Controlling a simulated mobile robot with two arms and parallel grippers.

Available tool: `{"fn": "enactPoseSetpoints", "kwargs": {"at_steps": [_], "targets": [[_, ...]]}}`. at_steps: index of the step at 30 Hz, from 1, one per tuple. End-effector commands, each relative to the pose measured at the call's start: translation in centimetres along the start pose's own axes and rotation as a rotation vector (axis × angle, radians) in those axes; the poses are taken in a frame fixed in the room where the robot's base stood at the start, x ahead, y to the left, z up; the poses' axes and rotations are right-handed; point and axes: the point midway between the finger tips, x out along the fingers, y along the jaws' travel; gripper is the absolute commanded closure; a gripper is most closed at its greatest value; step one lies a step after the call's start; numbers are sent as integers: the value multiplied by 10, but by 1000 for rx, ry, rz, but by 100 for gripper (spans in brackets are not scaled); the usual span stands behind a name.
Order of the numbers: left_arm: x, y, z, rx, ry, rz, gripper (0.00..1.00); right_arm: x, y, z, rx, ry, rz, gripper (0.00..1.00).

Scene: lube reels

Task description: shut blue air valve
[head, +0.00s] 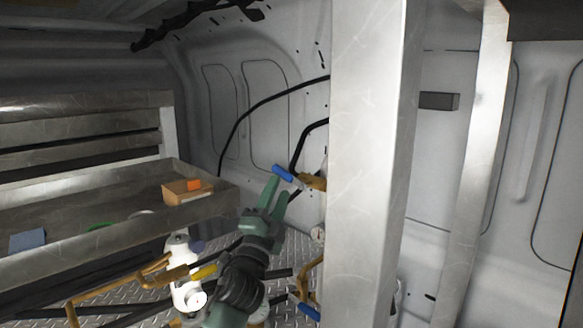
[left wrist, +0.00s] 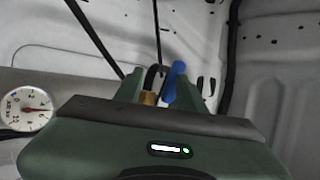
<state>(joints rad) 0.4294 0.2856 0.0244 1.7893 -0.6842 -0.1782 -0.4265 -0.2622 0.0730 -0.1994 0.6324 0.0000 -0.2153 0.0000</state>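A blue valve handle (head: 284,174) sticks out to the left of a brass valve body (head: 313,182), next to the grey upright post. My left gripper (head: 278,188) reaches up from below, with its green fingertips close to the handle. In the left wrist view the fingers are apart, and the blue handle (left wrist: 175,80) shows upright between them, nearer the right finger. Some brass (left wrist: 148,97) shows beside it near the left finger. I cannot tell whether a finger touches the handle. A second blue handle (head: 308,310) sits lower, partly hidden by the post. My right gripper is out of view.
A wide grey post (head: 365,170) stands just right of the valve. A metal shelf (head: 100,210) with a small cardboard box (head: 188,191) lies left. A yellow handle (head: 203,271) and white unit are beside my left arm. A pressure gauge (left wrist: 25,108) shows in the left wrist view.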

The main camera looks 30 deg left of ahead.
Motion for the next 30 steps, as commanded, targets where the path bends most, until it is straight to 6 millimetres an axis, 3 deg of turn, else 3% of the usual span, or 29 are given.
{"fn": "enactPoseSetpoints", "kwargs": {"at_steps": [6, 9, 13, 19, 24, 25, 29, 30], "targets": [[35, -4, -2, -5, 0, -1, 59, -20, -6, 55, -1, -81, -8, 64], [51, -3, -2, -5, -1, 0, 59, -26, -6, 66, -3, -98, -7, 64], [65, -1, -1, -6, -2, 2, 59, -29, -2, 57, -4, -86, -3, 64], [72, 0, -1, -5, 0, 2, 59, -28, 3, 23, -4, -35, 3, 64], [72, 1, -1, -5, 0, 2, 59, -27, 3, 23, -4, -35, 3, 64], [72, 1, -1, -5, 0, 2, 62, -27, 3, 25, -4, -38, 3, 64], [72, 0, -1, -5, 0, 2, 98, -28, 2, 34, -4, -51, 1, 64], [72, 0, -1, -5, 0, 2, 100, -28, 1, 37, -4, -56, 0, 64]]}}
